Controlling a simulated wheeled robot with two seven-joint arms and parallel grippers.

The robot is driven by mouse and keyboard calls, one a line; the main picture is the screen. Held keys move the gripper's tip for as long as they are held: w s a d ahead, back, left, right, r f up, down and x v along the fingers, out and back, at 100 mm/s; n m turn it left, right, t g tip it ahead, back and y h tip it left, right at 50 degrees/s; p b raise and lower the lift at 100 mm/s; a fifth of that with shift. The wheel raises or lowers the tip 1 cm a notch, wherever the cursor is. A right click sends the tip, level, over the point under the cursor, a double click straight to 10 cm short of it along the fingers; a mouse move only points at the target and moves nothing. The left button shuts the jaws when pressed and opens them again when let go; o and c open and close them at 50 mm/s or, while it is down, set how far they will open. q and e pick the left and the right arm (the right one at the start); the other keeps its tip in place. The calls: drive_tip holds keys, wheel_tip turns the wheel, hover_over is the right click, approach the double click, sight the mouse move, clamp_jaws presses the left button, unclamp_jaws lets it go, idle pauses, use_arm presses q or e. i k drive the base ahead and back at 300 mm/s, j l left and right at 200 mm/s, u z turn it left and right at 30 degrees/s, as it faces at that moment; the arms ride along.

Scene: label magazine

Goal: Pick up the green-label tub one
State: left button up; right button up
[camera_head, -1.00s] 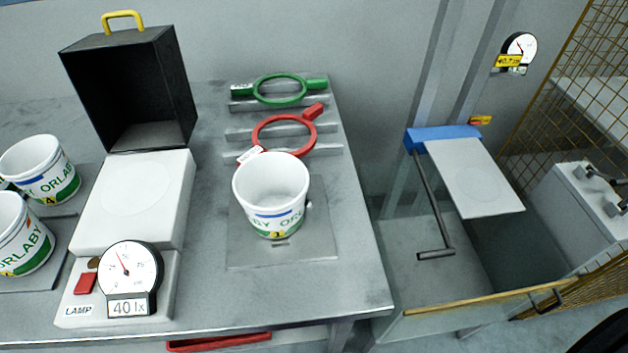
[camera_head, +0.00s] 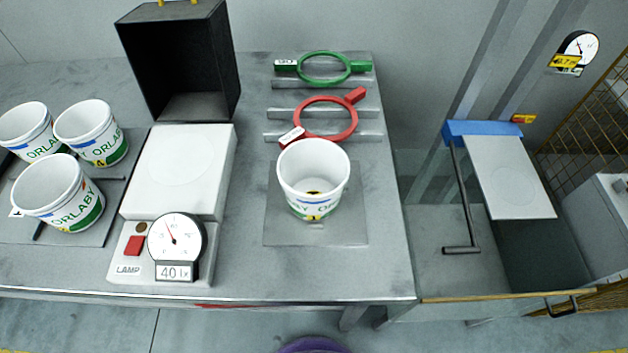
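A white tub (camera_head: 313,180) with a green, blue and white ORLABY label stands upright on a square grey plate (camera_head: 352,233) at the right of the table. A small yellow number patch near its base looks like a 1. Three similar tubs stand close together on a grey tray (camera_head: 95,237) at the left: one at the back left (camera_head: 30,130), one marked 4 (camera_head: 92,133), and one in front (camera_head: 60,193) whose number I cannot read. Neither of my grippers is in view.
A white lamp box with a dial (camera_head: 176,240) and an open black hood (camera_head: 178,65) stand between the tubs. Behind the lone tub lie a green ring (camera_head: 325,81) and a red ring (camera_head: 352,124). A glass-walled bin (camera_head: 440,240) adjoins the table's right edge.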

sight(313, 174)
drive_tip(key=j+z, duration=0.1)
drive_tip(key=j, duration=0.3)
drive_tip(key=k+j+z, duration=0.1)
drive_tip(key=j, duration=0.35)
drive_tip(key=k+j, duration=0.1)
drive_tip(key=j, duration=0.3)
drive_tip(key=k+j+z, duration=0.15)
drive_tip(key=j, duration=0.25)
drive_tip(key=j+z, duration=0.1)
drive_tip(key=j, duration=0.35)
drive_tip(key=k+j+z, duration=0.1)
drive_tip(key=j, duration=0.25)
drive_tip(key=k, duration=0.1)
